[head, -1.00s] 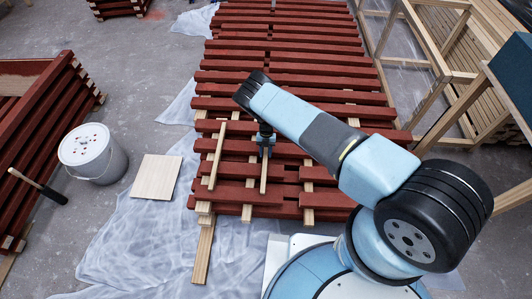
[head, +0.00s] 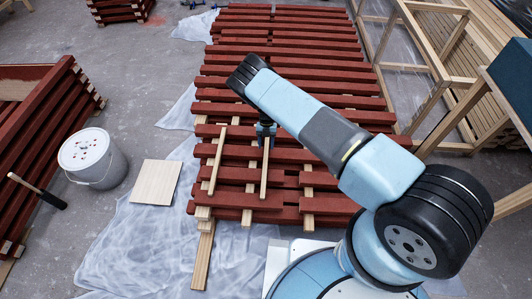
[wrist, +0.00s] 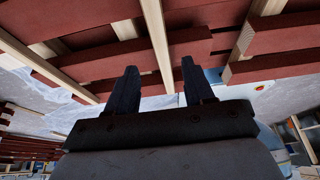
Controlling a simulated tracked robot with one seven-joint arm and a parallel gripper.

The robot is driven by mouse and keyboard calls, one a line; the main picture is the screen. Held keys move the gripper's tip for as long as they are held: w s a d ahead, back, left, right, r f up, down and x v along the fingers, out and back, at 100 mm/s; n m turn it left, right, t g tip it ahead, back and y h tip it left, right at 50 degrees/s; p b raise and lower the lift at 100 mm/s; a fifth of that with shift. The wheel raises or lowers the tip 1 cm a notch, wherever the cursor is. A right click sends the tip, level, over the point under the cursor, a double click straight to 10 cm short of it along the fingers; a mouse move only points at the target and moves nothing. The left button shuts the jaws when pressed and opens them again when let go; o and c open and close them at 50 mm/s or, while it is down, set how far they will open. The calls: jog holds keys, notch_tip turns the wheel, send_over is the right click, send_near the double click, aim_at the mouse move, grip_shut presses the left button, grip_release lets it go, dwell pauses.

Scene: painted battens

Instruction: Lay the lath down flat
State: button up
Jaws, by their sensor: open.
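A thin pale lath (head: 264,172) lies across the red battens, its upper end beside my gripper (head: 266,138). In the wrist view this lath (wrist: 157,38) runs between the two dark fingers of my gripper (wrist: 160,64), with a gap visible on each side. My gripper is open and holds nothing. The lath looks flat on the battens, though I cannot tell whether its whole length touches them. A second pale lath (head: 217,161) lies to its left, about parallel. My arm hides part of the stack behind the gripper.
Red battens (head: 245,200) lie in rows on pale bearers, over a plastic sheet (head: 135,245). To the left are a square board (head: 156,181), a white bucket (head: 100,172), a brush (head: 38,190) and another red stack (head: 40,110). A wooden frame (head: 440,120) stands at right.

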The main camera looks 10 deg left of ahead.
jog(key=shift+v, duration=2.25)
